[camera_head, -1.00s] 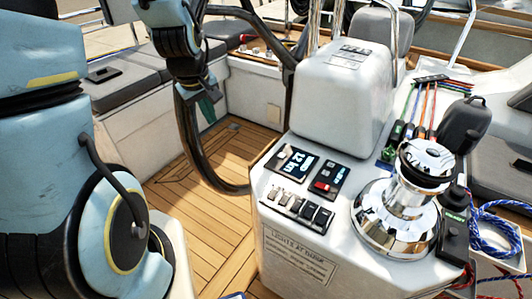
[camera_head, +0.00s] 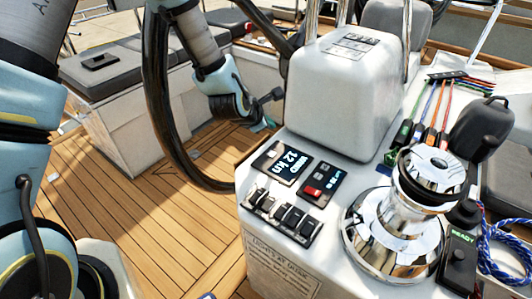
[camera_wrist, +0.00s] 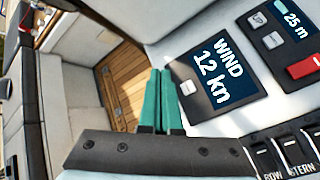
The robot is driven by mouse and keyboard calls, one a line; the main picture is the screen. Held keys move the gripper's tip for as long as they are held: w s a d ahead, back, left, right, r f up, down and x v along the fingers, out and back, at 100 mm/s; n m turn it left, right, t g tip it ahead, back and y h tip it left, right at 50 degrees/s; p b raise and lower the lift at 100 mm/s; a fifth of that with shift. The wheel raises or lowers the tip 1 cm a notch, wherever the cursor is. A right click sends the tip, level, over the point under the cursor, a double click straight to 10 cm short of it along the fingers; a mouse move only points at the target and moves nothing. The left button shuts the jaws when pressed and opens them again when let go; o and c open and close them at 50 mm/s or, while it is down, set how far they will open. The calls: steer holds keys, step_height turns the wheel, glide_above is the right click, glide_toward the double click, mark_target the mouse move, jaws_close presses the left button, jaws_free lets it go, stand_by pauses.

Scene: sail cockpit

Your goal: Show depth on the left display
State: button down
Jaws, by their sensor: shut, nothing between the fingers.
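The left display (camera_head: 282,163) is a dark panel on the white console, reading WIND 12 kn. In the wrist view it (camera_wrist: 213,75) fills the right of centre, with a small white button (camera_wrist: 187,87) near its lower left edge. My gripper (camera_head: 266,123) is beside the console's left edge, short of the display and apart from it. In the wrist view its green fingers (camera_wrist: 161,74) are shut and empty, left of the button.
A second panel (camera_head: 322,182) with a red switch (camera_head: 314,191) sits right of the display; its screen reads 25 m in the wrist view. Several rocker switches (camera_head: 287,216) lie below. A chrome winch (camera_head: 405,205) stands right. The black steering wheel (camera_head: 160,110) is left.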

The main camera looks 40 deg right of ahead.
mark_target(269, 155)
step_height(269, 155, down, 9)
steer(key=b, duration=0.6)
stand_by(2.2)
steer(key=shift+f+b, duration=0.35)
steer(key=shift+b, duration=0.15)
steer(key=shift+f+b, duration=0.4)
steer(key=shift+f, duration=0.05)
stand_by(0.4)
stand_by(0.4)
steer(key=shift+r+p, duration=0.65)
steer(key=shift+r, duration=0.3)
steer(key=shift+r+p, duration=1.65)
steer(key=shift+r, duration=0.85)
